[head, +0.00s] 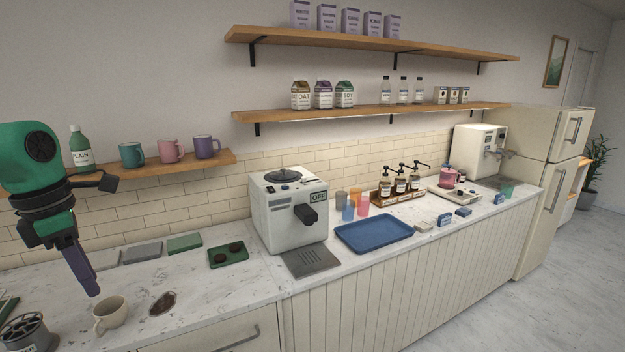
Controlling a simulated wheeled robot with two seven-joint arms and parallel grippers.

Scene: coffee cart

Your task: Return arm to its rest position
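My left arm comes in at the left, green and black, with purple gripper fingers. The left gripper (91,290) points down above the counter (230,300), just behind and above a cream mug (110,314). The fingers overlap from this side, so their opening is hidden. No held object shows between them. The mug stands upright on the counter, apparently apart from the fingertips. My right gripper is not in view.
A dark brown patch (163,302) lies right of the mug. A grey container (28,332) stands at the lower left. A shelf (215,161) with mugs and a bottle is behind the arm. A white machine (289,225) and blue tray (374,232) stand further right.

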